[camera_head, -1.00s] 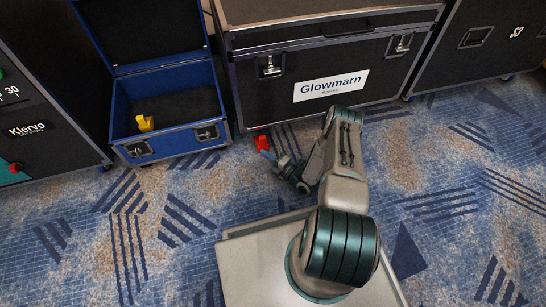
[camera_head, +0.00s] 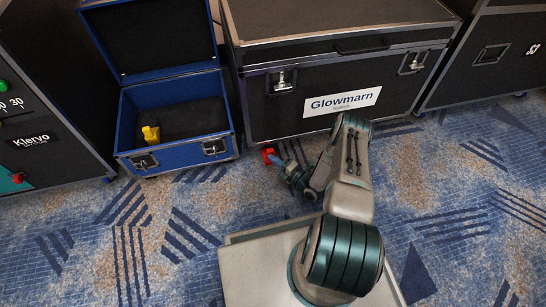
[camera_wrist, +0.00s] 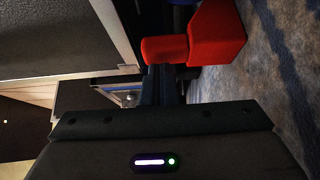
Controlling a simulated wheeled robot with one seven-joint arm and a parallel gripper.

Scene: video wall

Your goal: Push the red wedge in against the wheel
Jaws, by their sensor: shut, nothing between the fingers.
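The red wedge (camera_head: 268,154) lies on the carpet at the foot of the black Glowmarn case, near its left front corner. In the wrist view the wedge (camera_wrist: 217,35) shows as a block with a narrower part toward my gripper (camera_wrist: 165,72). My gripper is shut and empty, its fingertips at the narrower part, seemingly touching it. In the head view my gripper (camera_head: 274,160) is just right of the wedge. A dark blue rounded shape at the top of the wrist view may be the wheel (camera_wrist: 184,4); it is mostly hidden, and contact with the wedge cannot be told.
The Glowmarn case (camera_head: 300,118) stands behind the wedge. An open blue case (camera_head: 185,156) with a yellow wedge (camera_head: 150,134) inside stands to its left. The Klervo case (camera_head: 50,150) is at far left, another black case (camera_head: 485,70) at right. Carpet in front is clear.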

